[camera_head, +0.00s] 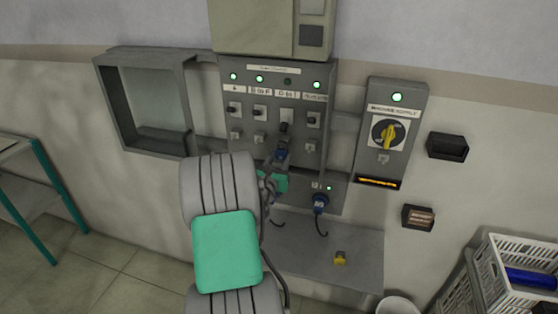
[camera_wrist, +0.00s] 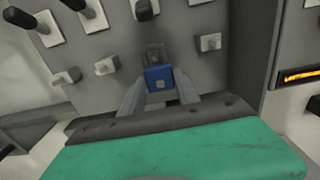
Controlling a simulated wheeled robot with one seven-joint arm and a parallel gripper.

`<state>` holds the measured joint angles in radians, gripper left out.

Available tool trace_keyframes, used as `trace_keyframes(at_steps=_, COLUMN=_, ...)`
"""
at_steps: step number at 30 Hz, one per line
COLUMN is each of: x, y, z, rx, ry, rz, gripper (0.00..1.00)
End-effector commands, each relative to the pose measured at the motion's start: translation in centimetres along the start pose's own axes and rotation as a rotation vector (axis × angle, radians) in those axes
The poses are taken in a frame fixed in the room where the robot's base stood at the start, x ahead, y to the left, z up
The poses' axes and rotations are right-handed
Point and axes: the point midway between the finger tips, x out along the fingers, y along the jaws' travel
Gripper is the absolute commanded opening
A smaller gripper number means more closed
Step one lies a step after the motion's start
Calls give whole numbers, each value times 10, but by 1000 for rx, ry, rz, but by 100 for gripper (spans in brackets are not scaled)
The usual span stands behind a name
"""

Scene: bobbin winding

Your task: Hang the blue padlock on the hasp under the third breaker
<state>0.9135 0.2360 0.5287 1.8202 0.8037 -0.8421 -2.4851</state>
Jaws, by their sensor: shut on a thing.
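The blue padlock (camera_wrist: 158,79) is held upright between the fingertips of my gripper (camera_wrist: 160,92), its grey shackle pointing up. In the head view the padlock (camera_head: 282,154) is in front of the breaker panel, just below the third breaker (camera_head: 285,125). In the wrist view the third breaker's dark lever (camera_wrist: 145,10) is straight above the shackle. The third hasp is hidden behind the shackle; I cannot tell whether they are linked. Neighbouring hasps show at the second breaker (camera_wrist: 106,66) and the fourth (camera_wrist: 209,42). My gripper also shows in the head view (camera_head: 280,162).
The third lamp (camera_head: 288,82) is dark; the other panel lamps are green. A blue plug-like piece (camera_head: 320,203) with a black cord is at the lower right. A yellow padlock (camera_head: 340,259) lies on the grey shelf (camera_head: 300,260). The machine supply switch (camera_head: 388,133) is to the right.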

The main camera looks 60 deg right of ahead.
Motion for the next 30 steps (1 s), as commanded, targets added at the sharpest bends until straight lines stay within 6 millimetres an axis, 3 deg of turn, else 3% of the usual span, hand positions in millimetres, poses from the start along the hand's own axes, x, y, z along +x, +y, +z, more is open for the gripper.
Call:
trace_keyframes(at_steps=15, x=14, y=0, z=0, rx=1, ry=-1, rz=1, gripper=0)
trace_keyframes(at_steps=30, x=14, y=0, z=-4, rx=1, ry=0, rz=1, gripper=0)
